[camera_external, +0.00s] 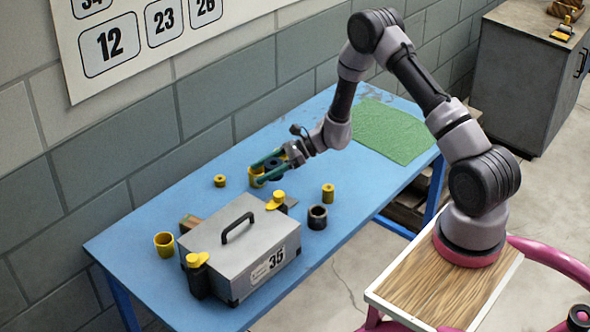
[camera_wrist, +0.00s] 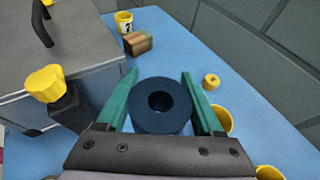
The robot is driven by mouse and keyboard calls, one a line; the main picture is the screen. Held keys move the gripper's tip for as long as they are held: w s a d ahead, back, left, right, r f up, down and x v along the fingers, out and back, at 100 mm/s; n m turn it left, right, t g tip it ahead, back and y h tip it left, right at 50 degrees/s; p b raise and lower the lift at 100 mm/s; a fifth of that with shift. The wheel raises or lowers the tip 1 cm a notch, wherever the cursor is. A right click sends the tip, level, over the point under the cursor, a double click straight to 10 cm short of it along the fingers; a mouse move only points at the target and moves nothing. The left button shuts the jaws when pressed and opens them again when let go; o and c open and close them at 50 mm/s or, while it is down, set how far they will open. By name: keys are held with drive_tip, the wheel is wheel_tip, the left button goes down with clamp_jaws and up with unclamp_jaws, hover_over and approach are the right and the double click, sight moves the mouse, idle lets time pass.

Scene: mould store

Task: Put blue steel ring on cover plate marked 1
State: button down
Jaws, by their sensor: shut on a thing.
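My gripper (camera_external: 266,166) has two green fingers and is above the blue table, near its middle. In the wrist view my gripper (camera_wrist: 160,80) is shut on a dark blue steel ring (camera_wrist: 143,116), with a finger on either side of it. The ring's round hole faces the camera. A grey case (camera_external: 232,243) with a black handle and a label reading 35 stands at the front left. I cannot make out a cover plate marked 1 in either view.
Yellow cups (camera_external: 164,245) (camera_external: 257,176), a small yellow ring (camera_external: 220,181), a yellow cylinder (camera_external: 328,194) and a dark hollow ring (camera_external: 318,217) stand around. A brown block (camera_wrist: 138,43) lies beside the case. A green mat (camera_external: 395,131) covers the far right of the table.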

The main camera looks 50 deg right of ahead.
sight(271, 197)
drive_tip(key=shift+s+d+f, duration=0.55)
drive_tip(key=shift+s+d, duration=0.05)
drive_tip(key=shift+s, duration=0.05)
wheel_tip(271, 197, down, 4)
drive_tip(key=shift+r, duration=0.1)
drive_tip(key=shift+f, duration=2.4)
drive_tip(key=shift+f, duration=0.15)
drive_tip(key=shift+c, duration=0.2)
unclamp_jaws()
